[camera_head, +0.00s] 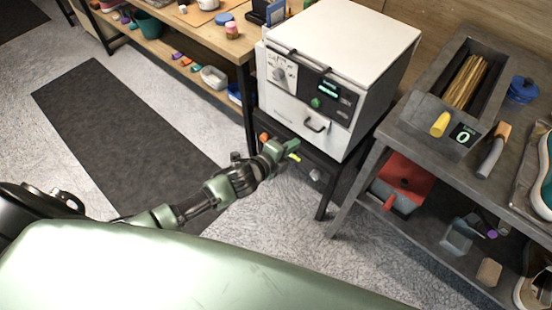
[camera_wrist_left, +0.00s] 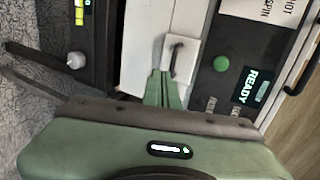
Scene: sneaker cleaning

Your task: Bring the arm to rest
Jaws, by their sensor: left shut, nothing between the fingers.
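My left gripper (camera_head: 291,145) is in the head view, in front of the white box-shaped machine and a little below its drawer. Its green fingers are shut with nothing between them. In the left wrist view the shut fingers (camera_wrist_left: 161,88) lie close together in front of the white drawer face, near the dark handle (camera_wrist_left: 175,58). I cannot tell whether they touch it. The white machine (camera_head: 350,50) has a dial, a green button (camera_head: 315,103) and a lit display. The left wrist view shows the display reading READY (camera_wrist_left: 250,88). My right gripper is not in view.
The machine stands on a dark low stand (camera_head: 328,180). A wooden bench (camera_head: 205,35) is at the back left. A grey workbench (camera_head: 410,125) on the right holds a tray of sticks (camera_head: 465,80) and a shoe (camera_head: 545,175). Floor with a dark mat (camera_head: 120,120) is clear at left.

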